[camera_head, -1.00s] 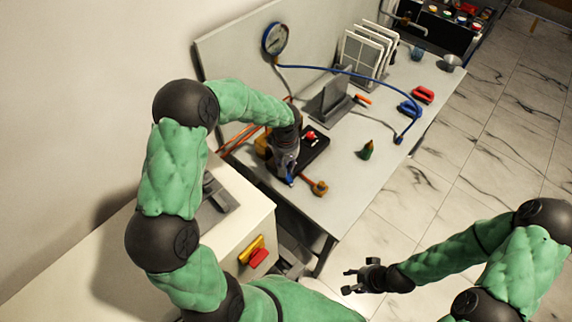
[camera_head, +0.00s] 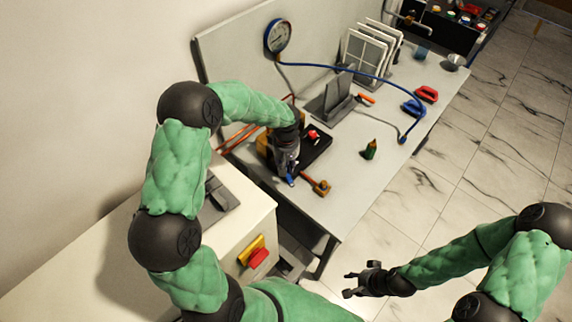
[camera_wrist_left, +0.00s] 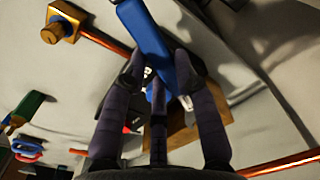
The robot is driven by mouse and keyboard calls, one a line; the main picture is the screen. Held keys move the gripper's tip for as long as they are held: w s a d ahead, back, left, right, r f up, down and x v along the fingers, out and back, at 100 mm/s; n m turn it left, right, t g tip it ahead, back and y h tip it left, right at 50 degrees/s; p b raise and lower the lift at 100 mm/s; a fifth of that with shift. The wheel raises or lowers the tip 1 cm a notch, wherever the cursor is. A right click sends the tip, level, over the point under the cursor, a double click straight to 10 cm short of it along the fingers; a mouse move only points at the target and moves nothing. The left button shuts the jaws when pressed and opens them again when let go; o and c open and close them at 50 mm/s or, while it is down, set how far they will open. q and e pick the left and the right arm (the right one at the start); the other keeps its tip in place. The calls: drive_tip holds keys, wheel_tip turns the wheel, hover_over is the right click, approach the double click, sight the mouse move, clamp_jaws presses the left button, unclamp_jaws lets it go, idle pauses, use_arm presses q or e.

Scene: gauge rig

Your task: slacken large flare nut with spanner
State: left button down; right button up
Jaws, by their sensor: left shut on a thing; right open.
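My left gripper (camera_head: 289,174) points down at the near end of the bench and is shut on the blue-handled spanner (camera_wrist_left: 160,45). In the left wrist view its fingers (camera_wrist_left: 160,88) close around the blue handle. A brass block (camera_wrist_left: 190,138) lies behind the fingers, with a copper pipe (camera_wrist_left: 285,164) running off to the right. The large flare nut and the spanner's jaw cannot be made out behind the fingers. A brass fitting with a round end (camera_head: 321,187) sits beside the gripper; it also shows in the left wrist view (camera_wrist_left: 60,24). My right gripper (camera_head: 358,282) is open and empty, off the bench.
A dial gauge (camera_head: 278,36) stands at the back with a blue hose (camera_head: 345,70) crossing the bench (camera_head: 375,185). A black tray (camera_head: 316,143), a green-and-orange object (camera_head: 370,149), a grey stand (camera_head: 334,100) and blue (camera_head: 411,107) and red (camera_head: 427,93) clamps lie beyond.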

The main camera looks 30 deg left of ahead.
use_arm(q)
drive_tip(key=shift+w+a, duration=0.15)
idle(0.5)
drive_tip(key=shift+w+a, duration=0.65)
drive_tip(key=shift+a, duration=0.05)
drive_tip(key=shift+b, duration=0.45)
idle(0.6)
drive_tip(key=shift+w+a, duration=0.7)
drive_tip(key=shift+a, duration=0.05)
idle(0.9)
drive_tip(key=c, duration=1.9)
unclamp_jaws()
clamp_jaws()
